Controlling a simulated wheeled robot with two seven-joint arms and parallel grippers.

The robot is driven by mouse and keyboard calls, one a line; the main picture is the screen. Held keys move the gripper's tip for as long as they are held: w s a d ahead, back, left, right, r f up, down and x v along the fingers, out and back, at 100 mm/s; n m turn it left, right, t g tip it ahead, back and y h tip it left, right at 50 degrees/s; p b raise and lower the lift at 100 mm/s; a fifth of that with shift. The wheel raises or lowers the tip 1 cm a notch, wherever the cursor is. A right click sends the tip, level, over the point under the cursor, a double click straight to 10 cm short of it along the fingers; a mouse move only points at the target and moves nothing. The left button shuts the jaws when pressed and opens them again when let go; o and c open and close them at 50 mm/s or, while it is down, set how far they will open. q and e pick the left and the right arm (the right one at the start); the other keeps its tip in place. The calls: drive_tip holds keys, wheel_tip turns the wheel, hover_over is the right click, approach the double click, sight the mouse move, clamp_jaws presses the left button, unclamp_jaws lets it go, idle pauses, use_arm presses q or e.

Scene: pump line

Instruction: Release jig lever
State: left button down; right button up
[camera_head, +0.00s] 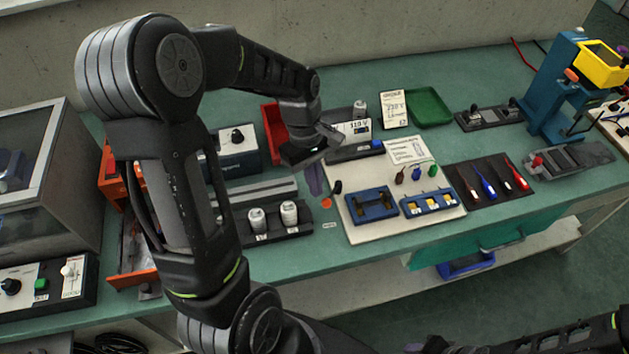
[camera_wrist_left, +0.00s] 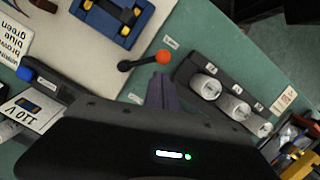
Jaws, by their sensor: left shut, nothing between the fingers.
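The jig lever (camera_head: 326,203), a short black arm with an orange ball knob, lies at the left edge of the cream board (camera_head: 393,229). It also shows in the left wrist view (camera_wrist_left: 143,62), its black round end over the board and its knob just ahead of my fingers. A blue jig frame (camera_head: 372,205) sits on the board beside it; the wrist view shows part of it (camera_wrist_left: 120,14). My left gripper (camera_head: 315,181) has its purple fingers (camera_wrist_left: 162,82) shut and empty, pointing down close to the knob. Contact with the knob cannot be told. My right gripper is not visible.
A second blue tray with yellow parts (camera_head: 430,203) and several screwdrivers (camera_head: 487,185) lie to the right. Little free bench surrounds the knob.

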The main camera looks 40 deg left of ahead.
use_arm(q)
drive_tip(key=shift+w, duration=0.8)
drive_tip(key=shift+a, duration=0.1)
drive_tip(key=shift+a+r+p, duration=0.15)
drive_tip(key=shift+a+p, duration=0.1)
drive_tip(key=shift+p, duration=0.05)
drive_tip(key=a, duration=0.1)
drive_tip(key=a+r, duration=0.1)
drive_tip(key=a, duration=0.1)
drive_tip(key=shift+w+a+r, duration=0.15)
drive_tip(key=shift+w+a, duration=0.15)
drive_tip(key=shift+a, duration=0.05)
drive_tip(key=v, duration=0.9)
drive_tip(key=shift+s, duration=0.35)
